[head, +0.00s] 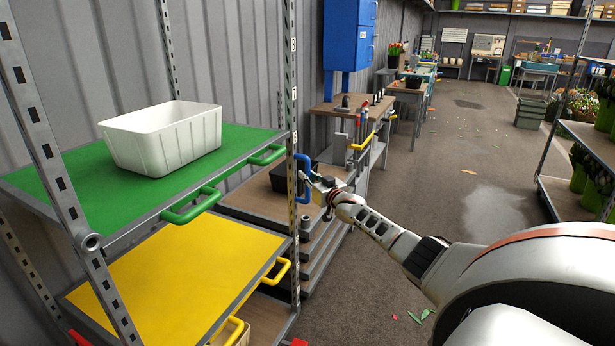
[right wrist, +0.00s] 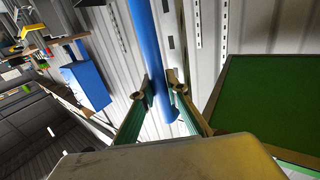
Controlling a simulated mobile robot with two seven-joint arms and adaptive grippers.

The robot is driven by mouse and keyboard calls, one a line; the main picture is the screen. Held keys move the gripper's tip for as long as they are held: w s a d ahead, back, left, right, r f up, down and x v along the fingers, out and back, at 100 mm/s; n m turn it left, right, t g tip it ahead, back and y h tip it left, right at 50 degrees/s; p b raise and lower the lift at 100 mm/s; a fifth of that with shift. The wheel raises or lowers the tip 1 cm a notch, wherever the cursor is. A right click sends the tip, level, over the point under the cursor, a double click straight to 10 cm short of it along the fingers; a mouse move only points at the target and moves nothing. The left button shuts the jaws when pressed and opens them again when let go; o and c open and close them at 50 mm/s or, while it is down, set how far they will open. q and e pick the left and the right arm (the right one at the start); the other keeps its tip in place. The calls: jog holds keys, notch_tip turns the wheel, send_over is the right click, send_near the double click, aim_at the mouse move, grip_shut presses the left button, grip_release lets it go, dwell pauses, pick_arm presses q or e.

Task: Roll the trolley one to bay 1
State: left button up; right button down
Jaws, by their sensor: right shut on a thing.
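A blue handle (head: 303,166) stands upright beside the slotted metal post at the right end of the near shelving. My right gripper (head: 318,184) is at this handle. In the right wrist view the blue bar (right wrist: 143,45) runs down between the fingers of my right gripper (right wrist: 163,95), which are shut on it. A low unit with a wooden top (head: 262,207) stands behind the post, partly hidden by it. I cannot tell for certain which unit the handle belongs to, and no trolley or bay number is readable. My left gripper is not in view.
A green shelf (head: 95,165) carries a white bin (head: 165,140); a yellow shelf (head: 165,285) lies below. Their handles stick out toward the aisle. A blue cabinet (head: 349,35) hangs beyond. Dark shelving with potted plants (head: 590,145) stands at right. The aisle floor (head: 450,165) is mostly open.

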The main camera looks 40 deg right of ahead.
jog(key=shift+w+d, duration=0.1)
jog(key=shift+d, duration=0.2)
jog(key=c, duration=2)
grip_release()
jog(key=shift+s+a+f, duration=0.15)
jog(key=shift+s, duration=0.4)
jog(key=shift+s+a, duration=0.35)
jog(key=shift+s, duration=1.45)
jog(key=shift+s+a, duration=0.35)
jog(key=shift+s, duration=1.4)
jog(key=shift+s+a, duration=0.35)
jog(key=shift+s, duration=1.45)
